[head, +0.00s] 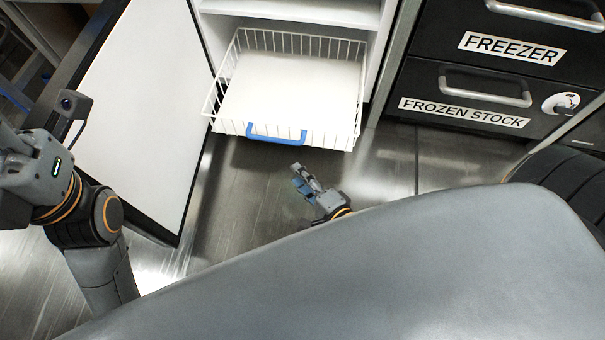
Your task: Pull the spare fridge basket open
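The white wire basket (356,112) stands out from the open white fridge, its front hanging over the floor. A blue handle (276,133) is on its front rim. A white, flat surface shows inside it. My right gripper (298,175), with blue pads, is below the handle in the picture and apart from it. It holds nothing that I can see; its fingers are too small and angled to tell how far apart they are. My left arm is at the left edge, and its fingers are out of view.
The fridge door (145,110) stands open at the left of the basket. Black freezer drawers (440,75) labelled FREEZER and FROZEN STOCK are at the right, with grey bar handles (485,85). Bare floor (245,195) lies in front of the basket.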

